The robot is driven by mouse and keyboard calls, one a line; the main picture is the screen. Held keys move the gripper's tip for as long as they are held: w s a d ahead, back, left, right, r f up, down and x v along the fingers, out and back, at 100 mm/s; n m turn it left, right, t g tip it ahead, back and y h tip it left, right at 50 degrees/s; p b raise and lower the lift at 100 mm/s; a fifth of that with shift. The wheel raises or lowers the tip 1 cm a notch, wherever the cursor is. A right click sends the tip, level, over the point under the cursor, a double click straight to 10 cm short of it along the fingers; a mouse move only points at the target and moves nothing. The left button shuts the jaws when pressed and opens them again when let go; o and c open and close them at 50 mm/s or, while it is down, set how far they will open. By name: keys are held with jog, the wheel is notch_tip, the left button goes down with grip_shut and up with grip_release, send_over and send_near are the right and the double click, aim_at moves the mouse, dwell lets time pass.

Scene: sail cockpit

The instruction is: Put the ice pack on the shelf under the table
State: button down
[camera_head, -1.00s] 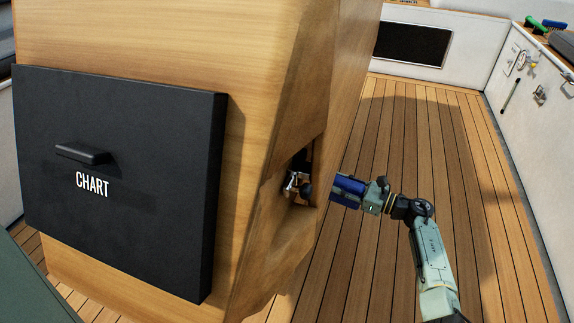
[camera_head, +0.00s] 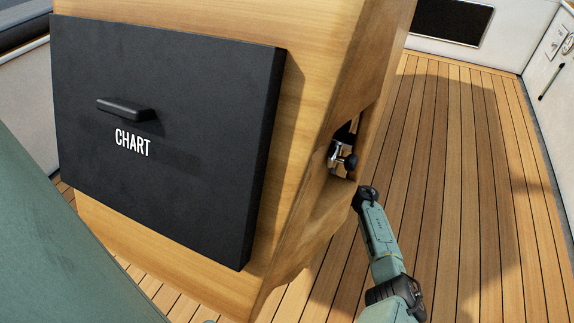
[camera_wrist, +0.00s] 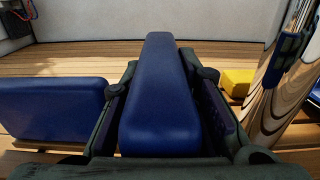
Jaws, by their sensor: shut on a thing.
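My gripper (camera_wrist: 168,76) is in the wrist view, with its two dark fingers closed on either side of a blue ice pack (camera_wrist: 160,112). The ice pack is a smooth, rounded block that points forward, away from the wrist. In the head view my gripper and the ice pack are hidden behind the wooden console; only arm links show at its right edge. I cannot make out the table or its shelf for certain in either view.
In the wrist view a blue block (camera_wrist: 50,108) is at the left, a shiny metal post (camera_wrist: 275,100) at the right, and a yellow object (camera_wrist: 237,82) beside the post. The head view shows the wooden console (camera_head: 300,150) with a black CHART panel (camera_head: 160,170), and clear plank floor (camera_head: 460,190).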

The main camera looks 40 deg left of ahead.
jog(key=shift+s+a, duration=0.15)
jog(key=shift+a, duration=0.55)
jog(key=f, duration=0.1)
jog(key=a+f+b, duration=0.1)
jog(key=f, duration=0.1)
jog(key=shift+s, duration=0.2)
jog(key=shift+f, duration=0.3)
jog(key=shift+f+b, duration=0.3)
jog(key=shift+b, duration=0.3)
jog(key=c, duration=1.2)
grip_release()
jog(key=shift+c, duration=0.2)
jog(key=shift+r+p, duration=0.2)
jog(key=shift+p, duration=0.1)
